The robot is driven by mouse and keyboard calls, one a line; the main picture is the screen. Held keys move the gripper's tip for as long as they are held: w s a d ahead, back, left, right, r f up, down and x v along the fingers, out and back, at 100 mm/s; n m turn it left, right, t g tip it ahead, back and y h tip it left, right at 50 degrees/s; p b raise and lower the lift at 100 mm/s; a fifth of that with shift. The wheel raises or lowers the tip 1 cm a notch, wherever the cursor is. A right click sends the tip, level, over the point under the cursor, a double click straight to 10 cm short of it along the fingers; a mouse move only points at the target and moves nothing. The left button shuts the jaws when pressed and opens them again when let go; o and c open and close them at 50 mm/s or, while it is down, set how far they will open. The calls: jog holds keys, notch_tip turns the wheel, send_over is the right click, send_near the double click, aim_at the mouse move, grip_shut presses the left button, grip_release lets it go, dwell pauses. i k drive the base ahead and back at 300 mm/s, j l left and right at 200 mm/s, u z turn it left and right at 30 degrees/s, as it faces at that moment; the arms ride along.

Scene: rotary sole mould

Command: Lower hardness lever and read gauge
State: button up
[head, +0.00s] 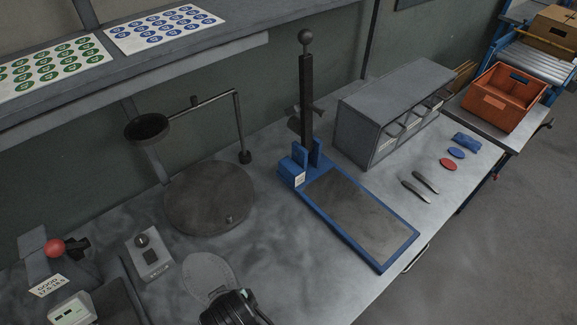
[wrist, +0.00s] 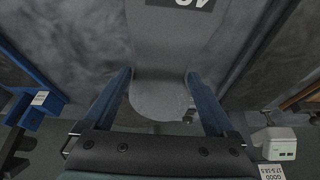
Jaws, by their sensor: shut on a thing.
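The red-balled lever (head: 54,248) stands raised at the lower left of the head view, beside a black part. The white gauge box (head: 72,310) is in front of it with a small greenish display, too small to read; a like box shows in the wrist view (wrist: 275,142). A card reading GOOD (head: 48,286) stands between them. My gripper (head: 235,308) is at the bottom of the head view, right of the lever and gauge. In the wrist view, my blue fingers (wrist: 158,75) are shut on a grey sole (wrist: 168,45) with a dark number label. The sole also shows in the head view (head: 207,275).
A small grey box with a dial (head: 150,253) and a round plate (head: 210,197) with an arm-mounted magnifier or lamp (head: 147,127) stand behind. A blue-framed board (head: 365,210) and a grey rack (head: 395,108) occupy the right. An orange crate (head: 503,97) stands farther off.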

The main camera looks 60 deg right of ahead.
aim_at(357, 212)
jog(key=k+l, duration=0.1)
jog(key=l, duration=1)
jog(key=k+l, duration=0.15)
jog(key=l, duration=0.4)
jog(key=k+l, duration=0.1)
jog(key=l, duration=0.45)
